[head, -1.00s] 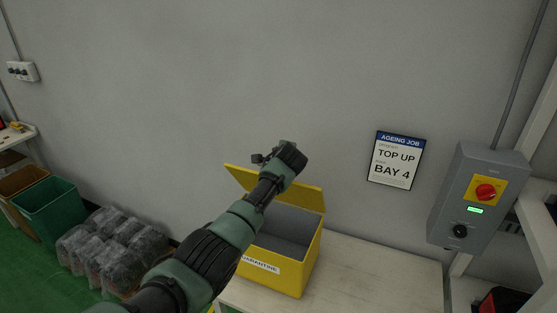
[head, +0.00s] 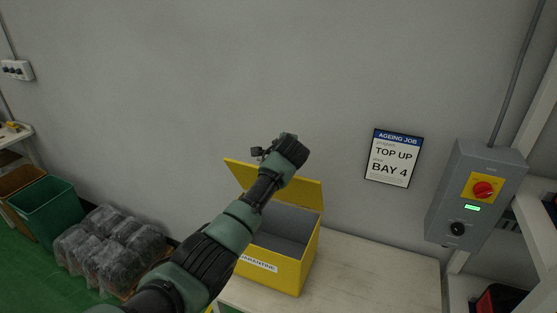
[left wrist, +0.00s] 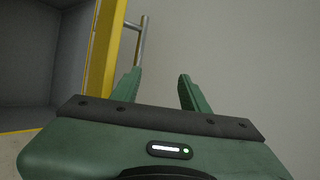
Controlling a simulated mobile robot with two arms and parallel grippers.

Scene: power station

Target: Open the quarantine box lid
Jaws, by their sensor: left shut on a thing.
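The yellow quarantine box (head: 300,262) stands on the bench, its grey inside showing. Its lid (head: 310,192) is raised and tilted up at the back, towards the wall. My left arm reaches over the box and covers part of it; the left fingers are hidden there behind the wrist. In the left wrist view, the lid's yellow edge (left wrist: 103,50) and a thin metal handle (left wrist: 141,42) are beside my left gripper (left wrist: 160,75). The gripper is shut on the handle, though the grip itself is barely visible. My right gripper is not in view.
The pale bench top (head: 375,275) is clear right of the box. A grey control box (head: 478,195) with a red knob and a sign (head: 393,160) hang on the wall. Wrapped bags (head: 110,245) and a green bin (head: 45,208) stand at the left.

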